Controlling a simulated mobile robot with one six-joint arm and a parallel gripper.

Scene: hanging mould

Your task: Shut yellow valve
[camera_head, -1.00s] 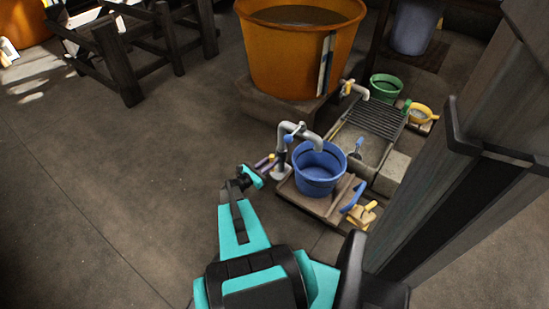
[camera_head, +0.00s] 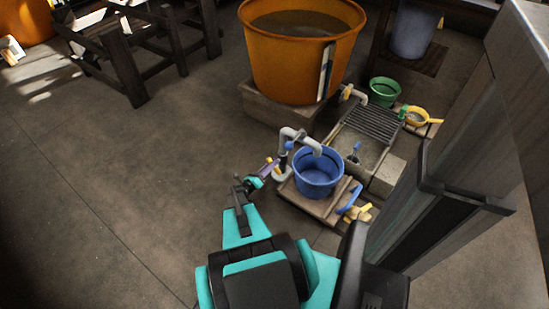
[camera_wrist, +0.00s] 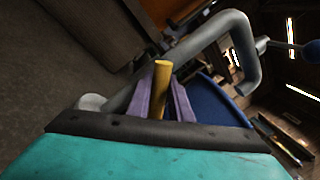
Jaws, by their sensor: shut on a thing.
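The yellow valve's lever (camera_wrist: 161,90) stands between the two purple fingers of my gripper (camera_wrist: 160,105) in the wrist view. The fingers are shut on it from both sides. In the head view my gripper (camera_head: 267,168) is at the left side of the grey pipe (camera_head: 297,133), beside the blue bucket. The fingers hide most of the lever there, and the valve body is hidden. The grey pipe bends over behind the lever in the wrist view (camera_wrist: 215,32).
A blue bucket (camera_head: 318,172) stands on a low board (camera_head: 303,203) under the pipe's spout. A large orange tub (camera_head: 297,70) stands behind. A grey post (camera_head: 450,190) is close on the right. A second tap (camera_head: 347,92) is further back.

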